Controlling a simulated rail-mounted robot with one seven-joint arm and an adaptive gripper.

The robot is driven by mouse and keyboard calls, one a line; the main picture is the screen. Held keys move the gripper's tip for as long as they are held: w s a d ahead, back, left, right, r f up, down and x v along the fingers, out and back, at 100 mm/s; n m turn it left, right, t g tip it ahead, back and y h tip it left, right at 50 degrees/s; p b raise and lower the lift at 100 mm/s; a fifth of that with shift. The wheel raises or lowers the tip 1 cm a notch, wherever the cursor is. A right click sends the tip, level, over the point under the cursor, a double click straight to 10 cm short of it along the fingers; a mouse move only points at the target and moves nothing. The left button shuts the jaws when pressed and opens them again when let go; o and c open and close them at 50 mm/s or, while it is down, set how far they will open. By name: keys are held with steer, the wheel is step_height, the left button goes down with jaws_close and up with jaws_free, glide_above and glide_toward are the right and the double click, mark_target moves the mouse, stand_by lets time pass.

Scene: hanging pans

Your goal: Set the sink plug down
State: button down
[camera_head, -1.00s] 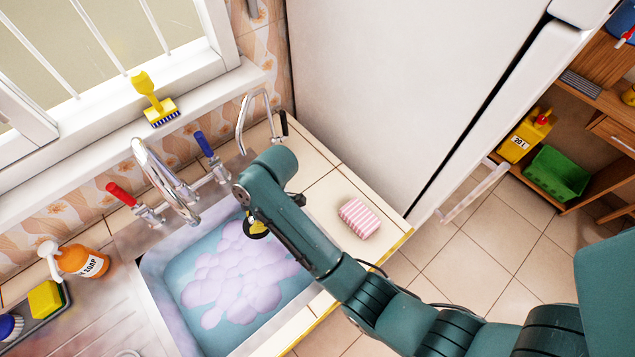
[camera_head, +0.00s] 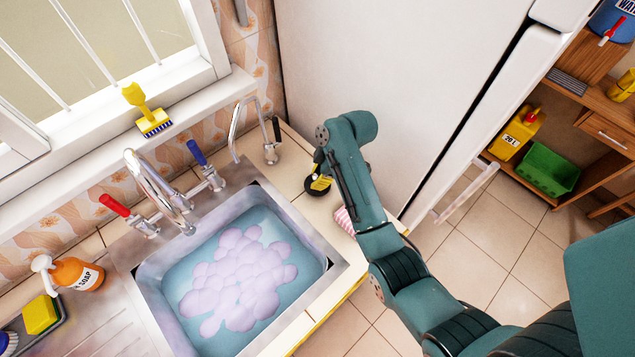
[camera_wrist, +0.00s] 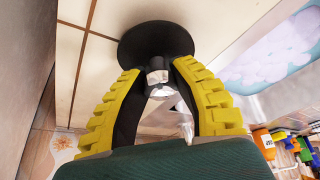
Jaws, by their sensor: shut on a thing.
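The sink plug (camera_head: 318,187) is a black disc with a small metal stem. It is over the cream tiled counter (camera_head: 291,165), right of the sink; I cannot tell whether it touches the tiles. In the wrist view the plug (camera_wrist: 155,40) lies flat side toward the tiles. My gripper (camera_wrist: 157,70) has yellow ridged fingers and is shut on the plug's stem. In the head view my gripper (camera_head: 322,180) is partly hidden by my arm.
The sink (camera_head: 235,275) holds water and foam. A pink striped sponge (camera_head: 344,220) lies close by, partly behind my arm. A small curved tap (camera_head: 268,152) stands at the back of the counter. The white fridge (camera_head: 400,80) borders the counter on the right.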

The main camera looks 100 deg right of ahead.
steer(key=shift+f, duration=0.95)
steer(key=shift+f, duration=0.1)
steer(key=c, duration=0.9)
jaws_free()
steer(key=p+v, duration=0.2)
steer(key=v, duration=1)
steer(key=shift+w, duration=0.15)
